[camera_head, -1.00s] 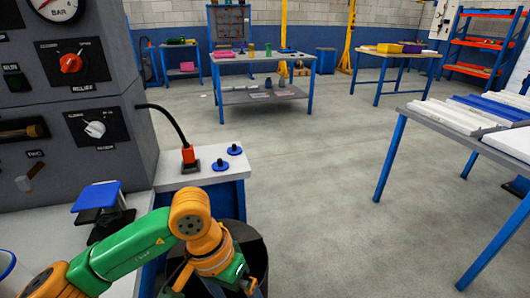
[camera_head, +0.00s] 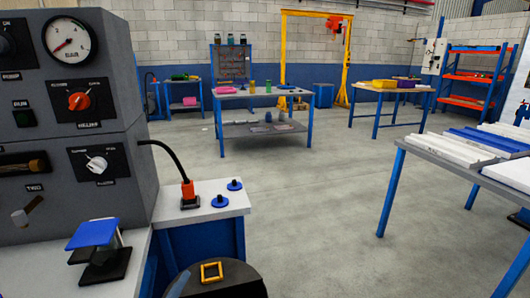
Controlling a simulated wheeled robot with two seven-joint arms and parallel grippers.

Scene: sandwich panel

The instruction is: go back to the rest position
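Neither gripper shows in the head view now, and no arm is in the picture. The grey control panel (camera_head: 60,120) stands at the left, with a pressure gauge (camera_head: 68,37), a red knob (camera_head: 79,101) and a white knob (camera_head: 97,164). A dark round-topped thing (camera_head: 225,284) with a yellow square frame (camera_head: 212,272) on it is at the bottom centre.
A white bench top (camera_head: 212,203) beside the panel carries a red plug with a black cable and two blue knobs. A blue-topped stand (camera_head: 93,233) is at lower left. A table with white and blue panels (camera_head: 424,148) stands at right. The floor between is clear.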

